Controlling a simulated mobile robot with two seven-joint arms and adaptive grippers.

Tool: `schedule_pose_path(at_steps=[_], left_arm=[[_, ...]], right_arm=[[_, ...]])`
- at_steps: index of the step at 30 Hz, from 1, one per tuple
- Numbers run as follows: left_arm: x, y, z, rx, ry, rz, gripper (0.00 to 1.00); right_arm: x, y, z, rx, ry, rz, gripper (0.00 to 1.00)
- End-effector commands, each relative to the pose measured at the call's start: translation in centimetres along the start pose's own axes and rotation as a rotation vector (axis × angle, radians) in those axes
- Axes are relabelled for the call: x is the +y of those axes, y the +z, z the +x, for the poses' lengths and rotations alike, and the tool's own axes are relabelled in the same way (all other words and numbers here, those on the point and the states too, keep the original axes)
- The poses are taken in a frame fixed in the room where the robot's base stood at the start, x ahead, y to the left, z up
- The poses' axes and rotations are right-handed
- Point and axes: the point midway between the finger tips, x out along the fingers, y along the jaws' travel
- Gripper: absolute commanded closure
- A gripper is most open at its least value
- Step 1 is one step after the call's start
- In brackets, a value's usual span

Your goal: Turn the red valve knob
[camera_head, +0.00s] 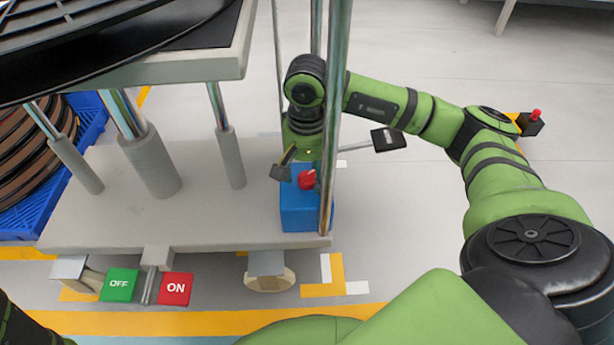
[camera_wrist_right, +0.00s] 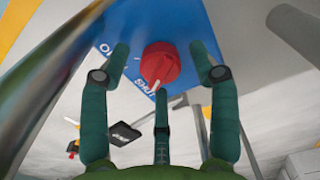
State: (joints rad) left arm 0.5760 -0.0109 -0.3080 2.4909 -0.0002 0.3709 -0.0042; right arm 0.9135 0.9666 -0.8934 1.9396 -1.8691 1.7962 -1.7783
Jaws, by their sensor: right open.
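The red valve knob (camera_head: 306,179) is on a blue box (camera_head: 300,217) at the right end of the grey cart. In the right wrist view the knob (camera_wrist_right: 161,66) sits on the blue panel (camera_wrist_right: 172,22), its white mark toward the word SHUT. Another label, partly hidden by a finger, starts with O. My right gripper (camera_head: 293,172) is open at the knob. In the wrist view its fingers (camera_wrist_right: 161,70) stand to the left, right and below the knob, with gaps visible. Whether any finger touches is unclear. My left gripper is out of view.
A shiny metal post (camera_head: 335,110) rises right beside the blue box and partly covers it. The grey cart (camera_head: 110,215) carries a green OFF sign (camera_head: 119,284) and a red ON sign (camera_head: 175,288) at its front. A black pedal-like plate (camera_head: 388,139) lies behind the post.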

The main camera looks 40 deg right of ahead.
Motion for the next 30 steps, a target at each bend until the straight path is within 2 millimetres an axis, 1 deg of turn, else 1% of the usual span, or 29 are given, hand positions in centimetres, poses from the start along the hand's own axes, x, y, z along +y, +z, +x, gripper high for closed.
schedule_pose_path(at_steps=[1, 9, 11, 12, 13, 14, 23, 30], left_arm=[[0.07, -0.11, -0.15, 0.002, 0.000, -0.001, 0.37], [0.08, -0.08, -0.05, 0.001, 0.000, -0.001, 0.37], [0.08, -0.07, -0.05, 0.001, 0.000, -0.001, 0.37], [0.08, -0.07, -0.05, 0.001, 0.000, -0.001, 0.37], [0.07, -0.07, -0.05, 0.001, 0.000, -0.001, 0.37], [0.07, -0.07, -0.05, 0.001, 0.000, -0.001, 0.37], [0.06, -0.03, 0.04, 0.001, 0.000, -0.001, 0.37], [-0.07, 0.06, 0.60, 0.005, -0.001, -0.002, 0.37]], right_arm=[[-0.01, -0.01, 0.33, 0.000, -0.001, 0.000, 0.38], [-0.02, -0.02, 0.31, 0.000, -0.001, 0.001, 0.38], [-0.01, -0.02, 0.31, 0.000, -0.001, 0.001, 0.62], [-0.01, -0.02, 0.31, 0.000, -0.001, 0.001, 0.78], [-0.01, -0.02, 0.31, 0.000, -0.001, 0.001, 0.90], [-0.01, -0.02, 0.31, 0.000, -0.001, 0.001, 0.94], [-0.01, 0.00, 0.30, -0.001, -0.001, 0.014, 0.94], [0.00, 0.01, 0.22, -0.002, 0.000, 0.108, 0.94]])
